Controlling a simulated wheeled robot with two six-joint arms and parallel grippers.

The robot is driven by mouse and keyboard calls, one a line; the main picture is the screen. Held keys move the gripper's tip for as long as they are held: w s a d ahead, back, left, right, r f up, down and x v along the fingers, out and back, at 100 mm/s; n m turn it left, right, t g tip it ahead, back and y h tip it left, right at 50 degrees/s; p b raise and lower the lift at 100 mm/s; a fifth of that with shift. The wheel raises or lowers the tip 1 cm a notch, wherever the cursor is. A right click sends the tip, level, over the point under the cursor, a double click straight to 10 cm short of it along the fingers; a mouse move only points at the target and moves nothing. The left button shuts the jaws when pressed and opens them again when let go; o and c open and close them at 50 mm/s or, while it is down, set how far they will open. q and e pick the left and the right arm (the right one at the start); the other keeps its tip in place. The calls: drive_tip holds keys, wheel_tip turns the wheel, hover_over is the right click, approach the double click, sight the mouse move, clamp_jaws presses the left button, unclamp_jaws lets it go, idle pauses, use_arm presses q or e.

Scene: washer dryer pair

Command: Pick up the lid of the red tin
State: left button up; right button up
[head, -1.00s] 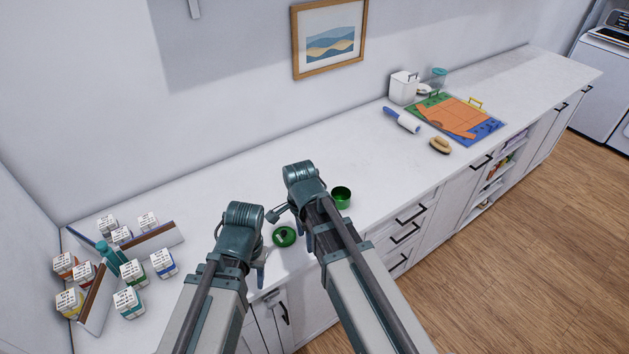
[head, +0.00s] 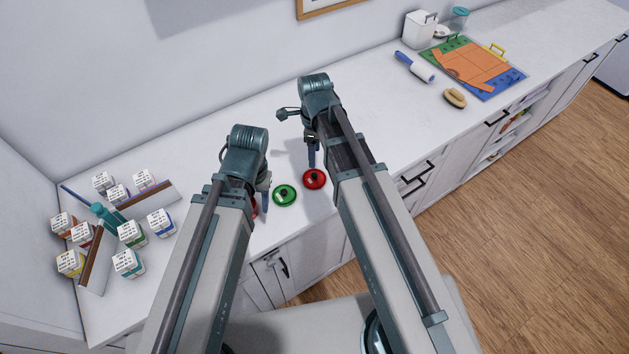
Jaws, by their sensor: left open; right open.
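The red lid (head: 314,180), a round disc with a black knob, is on the white counter near its front edge, between my two arms. My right gripper (head: 312,162) is open, pointing down just above and behind the red lid, apart from it as far as I can tell. My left gripper (head: 264,205) is open, left of a green lid (head: 284,196) that lies beside the red one. A sliver of something red (head: 256,208) shows behind my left gripper; it may be the red tin, but it is mostly hidden.
A lint roller (head: 414,66), a brush (head: 455,98) and a coloured folding board (head: 475,68) lie to the right. The back middle is clear.

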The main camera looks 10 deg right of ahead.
use_arm(q)
wheel_tip(320, 180, down, 6)
drive_tip(key=b, duration=0.4)
drive_tip(key=shift+r+b, duration=0.1)
drive_tip(key=shift+b, duration=0.3)
use_arm(e)
hover_over(314, 174)
drive_tip(key=f, duration=0.4)
drive_tip(key=s+f, duration=0.1)
drive_tip(key=f, duration=0.1)
drive_tip(key=shift+r, duration=0.1)
use_arm(q)
wheel_tip(314, 174, down, 5)
drive_tip(key=b, duration=0.5)
use_arm(e)
drive_tip(key=f, duration=0.5)
drive_tip(key=shift+w+f, duration=0.15)
drive_tip(key=shift+w, duration=0.25)
clamp_jaws()
